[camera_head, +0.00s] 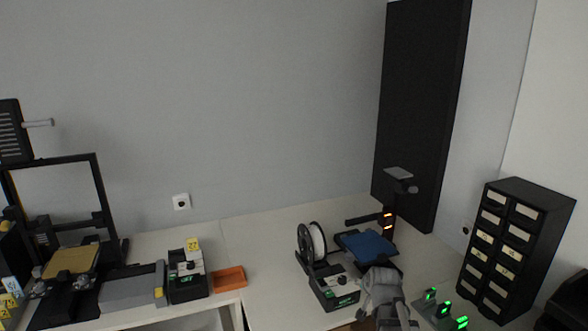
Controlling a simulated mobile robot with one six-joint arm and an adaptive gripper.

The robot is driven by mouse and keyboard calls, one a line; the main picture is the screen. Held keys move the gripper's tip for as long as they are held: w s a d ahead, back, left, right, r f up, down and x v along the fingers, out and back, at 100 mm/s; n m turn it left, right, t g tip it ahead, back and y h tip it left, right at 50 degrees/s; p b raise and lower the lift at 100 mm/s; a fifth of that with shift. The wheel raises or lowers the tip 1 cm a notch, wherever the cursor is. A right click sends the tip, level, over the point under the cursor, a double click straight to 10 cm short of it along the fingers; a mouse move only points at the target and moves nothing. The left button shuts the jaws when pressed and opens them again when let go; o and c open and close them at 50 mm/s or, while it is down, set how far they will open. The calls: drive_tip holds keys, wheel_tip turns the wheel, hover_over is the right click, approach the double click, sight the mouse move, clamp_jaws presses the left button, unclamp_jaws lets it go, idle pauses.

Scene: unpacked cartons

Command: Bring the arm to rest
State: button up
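A grey jointed shape, which looks like the end of my arm with my gripper (386,299), rises from the bottom edge of the head view, right of centre. It is over the front of the white table (270,248). Its fingers cannot be made out, so I cannot tell whether it is open or shut, or whether it holds anything. Behind it stands a small printer with a blue plate (367,244) and a dark column.
Left of the arm are a white filament spool (318,241) and a control box (336,290). Green-lit devices (443,310) and a black drawer cabinet (514,247) stand right. An orange tray (229,279) and a larger printer with a tan plate (71,262) are left.

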drive_tip(key=s+a+f+n+g, duration=0.2)
drive_tip(key=s+a+g, duration=0.1)
drive_tip(key=s, duration=0.6)
drive_tip(key=s+a+f+n+g, duration=0.3)
drive_tip(key=s+g, duration=0.2)
drive_tip(key=s, duration=0.4)
drive_tip(key=shift+a+g, duration=0.25)
drive_tip(key=shift+g, duration=0.05)
